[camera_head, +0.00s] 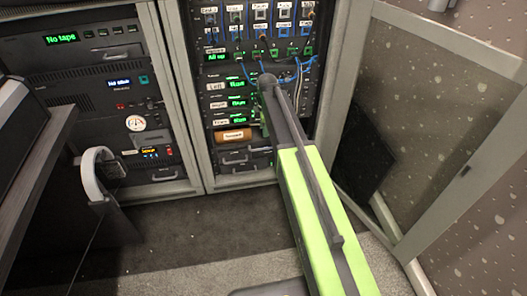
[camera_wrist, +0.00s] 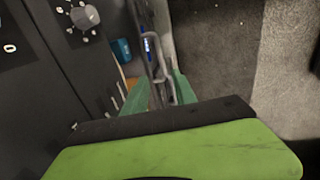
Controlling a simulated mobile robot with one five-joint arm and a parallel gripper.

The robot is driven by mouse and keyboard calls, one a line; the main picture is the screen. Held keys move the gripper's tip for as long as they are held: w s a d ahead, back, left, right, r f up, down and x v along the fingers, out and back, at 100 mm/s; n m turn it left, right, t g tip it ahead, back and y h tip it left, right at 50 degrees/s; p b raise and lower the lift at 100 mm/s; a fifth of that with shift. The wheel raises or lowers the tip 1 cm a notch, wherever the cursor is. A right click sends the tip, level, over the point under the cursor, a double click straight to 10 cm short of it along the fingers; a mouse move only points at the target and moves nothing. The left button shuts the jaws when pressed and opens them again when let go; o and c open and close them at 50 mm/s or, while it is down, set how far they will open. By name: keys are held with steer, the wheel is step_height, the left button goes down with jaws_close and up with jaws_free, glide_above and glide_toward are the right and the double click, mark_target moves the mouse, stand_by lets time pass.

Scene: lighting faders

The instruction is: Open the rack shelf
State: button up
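The middle rack (camera_head: 197,100) stands ahead, with dark panels and labelled units. Low in it are dark drawer-like fronts with silver handles (camera_head: 235,161), below an orange-brown panel (camera_head: 233,135). I cannot tell for certain which front is the rack shelf. My arm reaches to the rack's right part and hides what lies behind it. In the wrist view, my gripper (camera_wrist: 160,92) has its two green fingers apart. A grey loop, perhaps a handle, shows between or just beyond them. Whether they touch it is unclear.
A left rack (camera_head: 92,80) stands beside it. A framed speckled door (camera_head: 440,110) stands open on the right. Blue and white cables hang across the middle rack. The carpet (camera_head: 210,225) in front is clear.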

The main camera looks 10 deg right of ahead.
mark_target(263, 149)
steer(key=f+b, duration=0.3)
steer(key=f, duration=0.1)
steer(key=w+f+b, duration=0.1)
steer(key=f+b, duration=0.3)
steer(key=w+f+b, duration=0.1)
steer(key=f+b, duration=0.3)
steer(key=f, duration=0.1)
steer(key=shift+w, duration=0.15)
steer(key=shift+r, duration=0.1)
jaws_close()
stand_by(0.5)
steer(key=shift+a, duration=0.15)
